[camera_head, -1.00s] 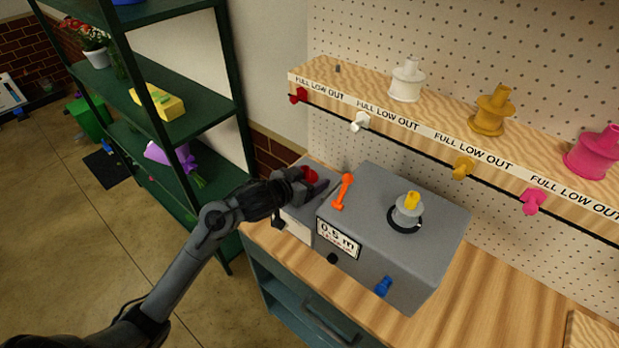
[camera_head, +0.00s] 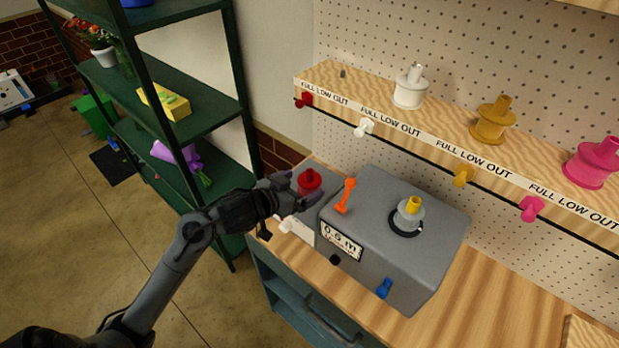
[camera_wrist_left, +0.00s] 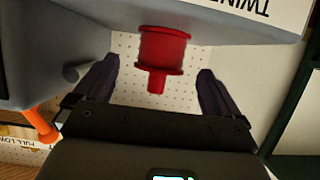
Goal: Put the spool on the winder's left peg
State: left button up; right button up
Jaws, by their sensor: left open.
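The red spool (camera_head: 309,182) stands upright at the left end of the grey winder (camera_head: 390,255), beside its tall housing. Its base is partly hidden, so I cannot see a left peg under it. My left gripper (camera_head: 286,193) is just left of and in front of the spool, open and empty. In the left wrist view the red spool (camera_wrist_left: 164,48) shows ahead of and between the spread fingers (camera_wrist_left: 158,80), clear of both. A grey spool with a yellow top (camera_head: 410,212) sits on the winder's top. My right gripper is not in view.
An orange lever (camera_head: 345,195) rises from the winder close to the spool. White, yellow and pink spools stand on the wooden shelf (camera_head: 440,136) behind, with a bare stub (camera_head: 342,73) at its left end. A green rack (camera_head: 185,110) stands left of the bench.

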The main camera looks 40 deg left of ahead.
pick_arm(q)
jog(key=p+v, duration=0.1)
jog(key=v, duration=0.4)
jog(key=s+d+f+m+g, duration=0.1)
jog(key=s+d+f+g, duration=0.4)
jog(key=s, duration=0.5)
jog(key=s+d+f+m+g, duration=0.1)
jog(key=s+d+f+g, duration=0.4)
jog(key=s+d+f, duration=0.4)
notch_tip(320, 180, down, 4)
jog(key=shift+s+d+r, duration=0.15)
jog(key=shift+s+d, duration=0.15)
jog(key=shift+s, duration=0.35)
jog(key=shift+r+p, duration=0.1)
jog(key=shift+p, duration=0.25)
notch_tip(320, 180, up, 30)
jog(key=p, duration=3)
